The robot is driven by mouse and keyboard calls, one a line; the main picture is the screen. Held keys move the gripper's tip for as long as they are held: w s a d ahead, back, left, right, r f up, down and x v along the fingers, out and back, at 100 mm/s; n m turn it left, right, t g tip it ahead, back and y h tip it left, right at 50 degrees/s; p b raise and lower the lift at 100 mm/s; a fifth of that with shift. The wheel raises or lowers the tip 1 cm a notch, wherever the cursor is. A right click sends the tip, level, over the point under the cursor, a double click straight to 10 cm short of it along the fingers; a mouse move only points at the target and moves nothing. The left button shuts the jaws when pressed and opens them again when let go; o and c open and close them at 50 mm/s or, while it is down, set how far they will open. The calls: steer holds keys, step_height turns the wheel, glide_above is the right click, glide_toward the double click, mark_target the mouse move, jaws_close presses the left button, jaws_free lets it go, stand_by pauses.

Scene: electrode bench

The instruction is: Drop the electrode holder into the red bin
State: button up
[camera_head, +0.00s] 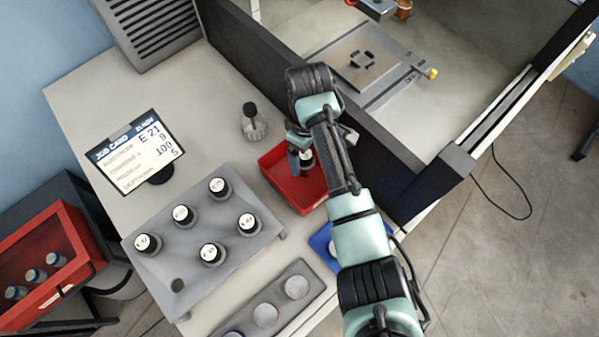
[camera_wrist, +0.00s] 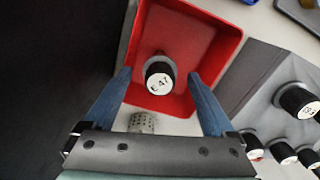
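The red bin (camera_head: 281,182) sits on the bench beside the dark frame; in the wrist view its red floor (camera_wrist: 190,50) fills the upper middle. One electrode holder (camera_wrist: 160,76), with a black cap and a white label, shows end-on within the bin's outline. It is partly visible in the head view (camera_head: 307,159), beside my fingers. My gripper (camera_head: 298,162) is over the bin, pointing down. In the wrist view its two blue fingers (camera_wrist: 161,82) are spread wide, with clear gaps to the holder on both sides. The holder's lower part is hidden by its cap.
A grey rack (camera_head: 240,205) with several black-capped holders stands left of the bin. A blue tray (camera_head: 325,243) lies in front, partly behind my arm. A display (camera_head: 135,153) and a dark frame wall (camera_head: 375,150) flank the area.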

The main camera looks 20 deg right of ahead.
stand_by(0.3)
step_height(320, 180, up, 8)
steer(key=shift+w+r+b, duration=0.1)
steer(key=shift+b, duration=0.8)
step_height(320, 180, up, 5)
steer(key=p, duration=0.4)
steer(key=shift+p, duration=0.35)
steer(key=shift+f, duration=0.2)
